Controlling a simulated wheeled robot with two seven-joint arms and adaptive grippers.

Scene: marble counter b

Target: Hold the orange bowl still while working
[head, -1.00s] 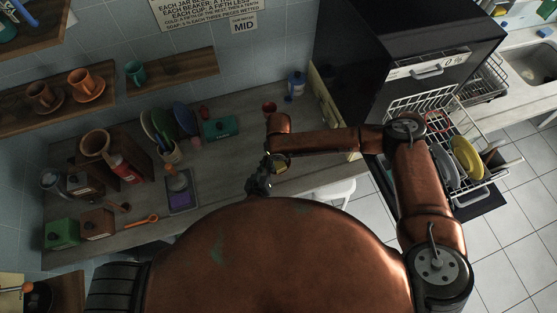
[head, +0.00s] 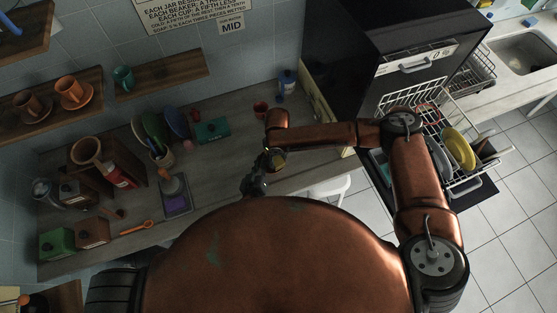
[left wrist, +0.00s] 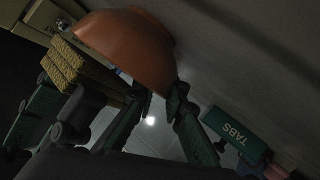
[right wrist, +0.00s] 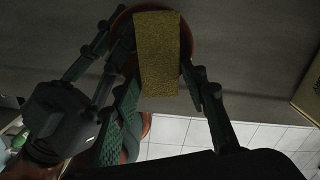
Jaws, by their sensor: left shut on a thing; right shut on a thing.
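The orange bowl (left wrist: 130,48) is tilted in the left wrist view. My left gripper (left wrist: 160,90) is shut on its edge. In the right wrist view the bowl (right wrist: 122,20) shows behind a yellow sponge (right wrist: 158,55). My right gripper (right wrist: 160,85) is shut on the sponge, which lies over the bowl's face; I cannot tell whether they touch. The sponge also shows beside the bowl in the left wrist view (left wrist: 82,65). In the head view my right arm reaches in from the right, and the bowl is not clearly visible.
A marble counter runs along the wall. It holds a teal box (head: 212,131), a red cup (head: 261,108), a blue bottle (head: 287,82) and an orange spoon (head: 137,228). An open dishwasher rack (head: 415,100) with plates stands at the right. A white stool (head: 330,188) is below the counter.

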